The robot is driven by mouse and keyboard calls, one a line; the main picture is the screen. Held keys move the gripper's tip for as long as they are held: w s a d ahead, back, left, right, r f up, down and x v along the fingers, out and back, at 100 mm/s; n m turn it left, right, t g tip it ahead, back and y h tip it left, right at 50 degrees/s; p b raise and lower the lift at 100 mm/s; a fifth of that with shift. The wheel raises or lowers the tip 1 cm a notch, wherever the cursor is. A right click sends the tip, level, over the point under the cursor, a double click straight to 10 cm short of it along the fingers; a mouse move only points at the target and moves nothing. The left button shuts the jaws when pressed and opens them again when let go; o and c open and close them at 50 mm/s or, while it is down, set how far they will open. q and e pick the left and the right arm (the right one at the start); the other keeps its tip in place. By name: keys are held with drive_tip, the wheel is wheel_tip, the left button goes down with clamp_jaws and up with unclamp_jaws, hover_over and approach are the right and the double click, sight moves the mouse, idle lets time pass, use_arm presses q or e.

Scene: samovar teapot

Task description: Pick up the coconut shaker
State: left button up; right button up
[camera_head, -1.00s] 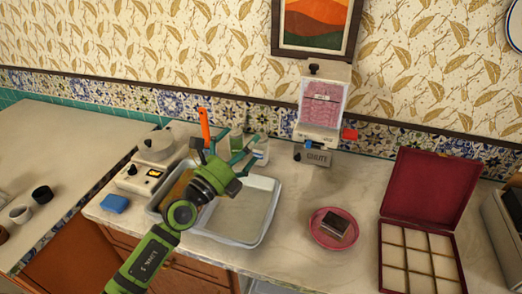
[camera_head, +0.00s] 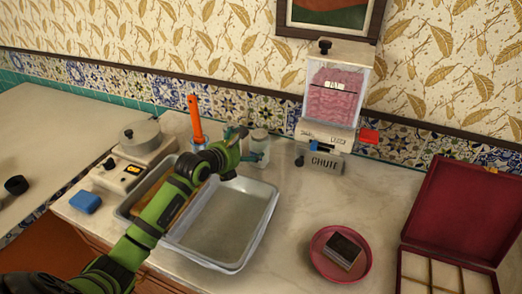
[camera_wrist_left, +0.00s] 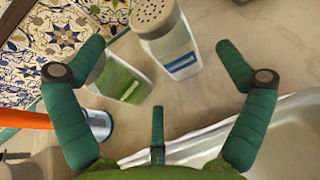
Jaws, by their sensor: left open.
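The shaker (camera_wrist_left: 168,45) is a clear jar with white contents, a perforated metal lid and a blue label too small to read. It stands upright on the counter and shows in the head view (camera_head: 260,147) behind the tray. A green container (camera_wrist_left: 122,82) stands left of it in the wrist view. My left gripper (camera_head: 240,150) is open beside the shaker. In the wrist view, its teal fingers (camera_wrist_left: 163,50) spread on either side of the shaker and the green container, with no clear contact on the shaker. My right gripper is out of view.
A grey tray (camera_head: 262,222) lies in front of the shaker. An orange handle (camera_head: 195,118) rises from a blue-rimmed cup at left. A pink-filled dispenser (camera_head: 338,92) stands at right. A pink plate (camera_head: 320,262) and red box (camera_head: 463,215) lie front right.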

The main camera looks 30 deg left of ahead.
sight(251, 146)
use_arm(q)
drive_tip(key=shift+f+p+x, duration=0.15)
drive_tip(key=shift+p+x, duration=0.1)
drive_tip(key=shift+x, duration=1.25)
drive_tip(key=shift+f+p+x, duration=0.1)
drive_tip(key=shift+p+x, duration=0.15)
drive_tip(key=shift+x, duration=1.2)
drive_tip(key=shift+s+a, duration=0.1)
drive_tip(key=shift+c, duration=0.4)
drive_tip(key=shift+r, duration=0.15)
drive_tip(key=c, duration=1.3)
